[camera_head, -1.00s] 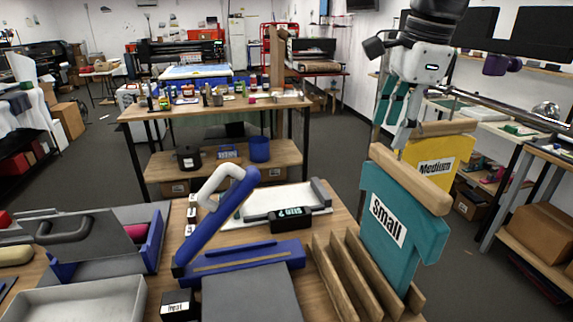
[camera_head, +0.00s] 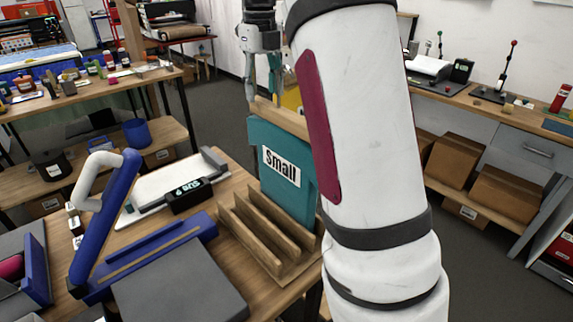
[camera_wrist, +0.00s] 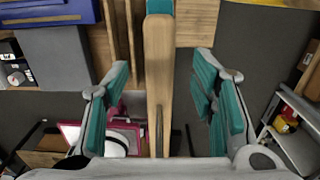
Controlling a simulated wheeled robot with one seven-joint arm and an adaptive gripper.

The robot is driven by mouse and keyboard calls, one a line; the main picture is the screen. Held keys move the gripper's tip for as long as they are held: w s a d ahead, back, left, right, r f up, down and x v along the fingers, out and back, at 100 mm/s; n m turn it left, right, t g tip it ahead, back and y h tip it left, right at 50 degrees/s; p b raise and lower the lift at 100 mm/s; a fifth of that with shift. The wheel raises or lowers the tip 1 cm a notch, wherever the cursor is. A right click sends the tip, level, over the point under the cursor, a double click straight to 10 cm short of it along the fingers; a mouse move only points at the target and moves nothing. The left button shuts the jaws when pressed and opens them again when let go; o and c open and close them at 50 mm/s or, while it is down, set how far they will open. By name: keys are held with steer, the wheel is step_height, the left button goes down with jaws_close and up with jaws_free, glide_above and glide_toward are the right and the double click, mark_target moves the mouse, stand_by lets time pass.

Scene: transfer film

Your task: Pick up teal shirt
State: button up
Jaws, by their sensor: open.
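The teal shirt (camera_head: 268,200) is a flat panel marked "Small" with a wooden bar (camera_head: 280,117) along its top. It stands upright at the wooden slotted rack (camera_head: 247,242); my arm hides its right side. In the wrist view the bar (camera_wrist: 157,75) runs up the middle, and a bit of teal (camera_wrist: 160,6) shows at its far end. My gripper (camera_head: 262,88) is at the bar's left end in the head view. In the wrist view my gripper (camera_wrist: 160,108) is open, its teal fingers on either side of the bar with gaps on both sides.
A blue press with a raised handle (camera_head: 110,215) and a white tray (camera_head: 165,185) are left of the rack. A bench with cardboard boxes (camera_head: 507,195) stands at the right.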

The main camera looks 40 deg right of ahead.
mark_target(264, 119)
steer(key=shift+f+p, duration=1.2)
steer(key=shift+f, duration=3.05)
jaws_close()
